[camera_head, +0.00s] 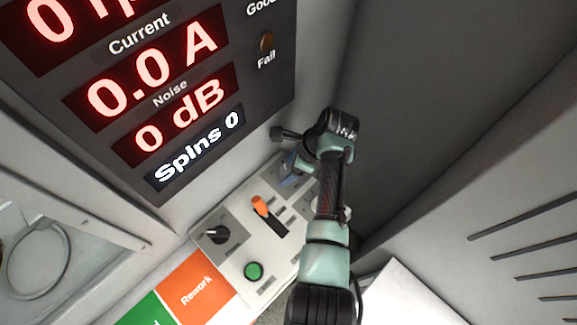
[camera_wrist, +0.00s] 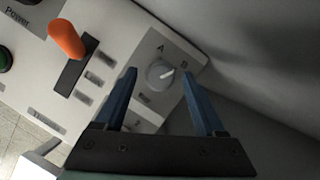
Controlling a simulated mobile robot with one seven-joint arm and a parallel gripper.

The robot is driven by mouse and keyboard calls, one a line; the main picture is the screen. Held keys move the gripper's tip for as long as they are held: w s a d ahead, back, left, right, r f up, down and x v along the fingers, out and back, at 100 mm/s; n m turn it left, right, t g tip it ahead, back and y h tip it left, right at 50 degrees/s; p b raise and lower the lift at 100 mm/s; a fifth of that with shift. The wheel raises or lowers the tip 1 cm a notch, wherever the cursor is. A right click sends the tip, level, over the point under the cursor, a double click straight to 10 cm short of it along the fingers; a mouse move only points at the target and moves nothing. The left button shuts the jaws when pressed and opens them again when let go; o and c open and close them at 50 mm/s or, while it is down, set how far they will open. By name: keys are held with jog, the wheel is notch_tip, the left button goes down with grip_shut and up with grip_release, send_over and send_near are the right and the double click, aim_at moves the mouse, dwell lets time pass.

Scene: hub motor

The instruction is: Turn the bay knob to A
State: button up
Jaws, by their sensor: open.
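The bay knob (camera_wrist: 158,76), a round grey dial, sits on a grey plate marked A and B. In the wrist view its light pointer line points toward the B mark, to the right of A. My gripper (camera_wrist: 159,71) is open, with one blue finger on each side of the knob in the picture. I cannot tell whether the fingers touch the knob or hover above it. In the head view the gripper (camera_head: 290,172) is over the far right of the control panel, and my arm hides the knob.
The panel (camera_head: 238,263) also carries an orange lever (camera_head: 260,205), a black rotary knob (camera_head: 216,235) and a green button (camera_head: 254,271). A display (camera_head: 176,100) with red readouts stands behind. An orange Rework area (camera_head: 190,285) is in front. A wall is close on the right.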

grip_shut()
dwell(0.5)
jog(key=n+g+b, duration=0.1)
jog(key=n, duration=0.2)
jog(key=shift+w+f, duration=0.1)
jog(key=shift+w, duration=0.05)
jog(key=n+g+b, duration=0.1)
jog(key=n+b, duration=0.1)
jog(key=n, duration=0.1)
jog(key=shift+w+n+g, duration=0.1)
jog(key=shift+n+g, duration=0.2)
jog(key=shift+n, duration=0.1)
jog(key=n+b, duration=0.1)
jog(key=n, duration=0.1)
jog(key=n+g+h+b, duration=0.1)
jog(key=n+b, duration=0.1)
jog(key=shift+w+a+n+g, duration=0.1)
jog(key=shift+n+g, duration=0.2)
jog(key=shift+n, duration=0.4)
